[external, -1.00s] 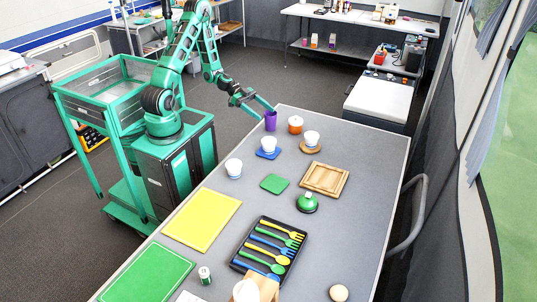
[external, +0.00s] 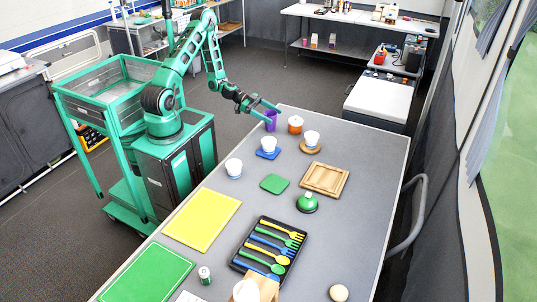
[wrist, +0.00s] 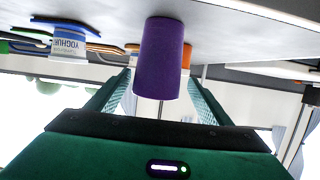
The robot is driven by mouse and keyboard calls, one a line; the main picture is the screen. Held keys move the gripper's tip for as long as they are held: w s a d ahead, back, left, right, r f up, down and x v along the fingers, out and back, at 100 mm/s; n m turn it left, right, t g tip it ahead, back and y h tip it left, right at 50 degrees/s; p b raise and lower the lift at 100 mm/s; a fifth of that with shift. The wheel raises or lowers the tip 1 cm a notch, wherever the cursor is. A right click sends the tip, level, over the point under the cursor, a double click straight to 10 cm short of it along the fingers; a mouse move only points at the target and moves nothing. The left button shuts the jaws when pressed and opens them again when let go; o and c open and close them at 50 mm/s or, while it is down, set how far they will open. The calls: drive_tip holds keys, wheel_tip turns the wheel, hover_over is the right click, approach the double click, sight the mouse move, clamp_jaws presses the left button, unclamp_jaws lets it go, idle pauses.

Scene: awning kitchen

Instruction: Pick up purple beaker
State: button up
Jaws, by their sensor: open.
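The purple beaker (external: 270,121) stands at the far left corner of the grey table, close to its edge. In the wrist view the purple beaker (wrist: 161,58) fills the middle of the picture, which is upside down. My gripper (external: 268,110) is at the beaker in the external view, its fingers spread on either side. In the wrist view my gripper (wrist: 160,92) is open, with one finger left and one right of the beaker. I see gaps there and cannot tell whether either finger touches it.
An orange pot-like container (external: 295,125) stands just right of the beaker. White cups stand on a blue coaster (external: 268,154) and a wooden coaster (external: 310,149). A yogurt cup (wrist: 69,42) shows in the wrist view.

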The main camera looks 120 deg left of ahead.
drive_tip(key=x, duration=0.4)
drive_tip(key=shift+d, duration=0.25)
drive_tip(key=c, duration=1.1)
drive_tip(key=shift+r, duration=0.1)
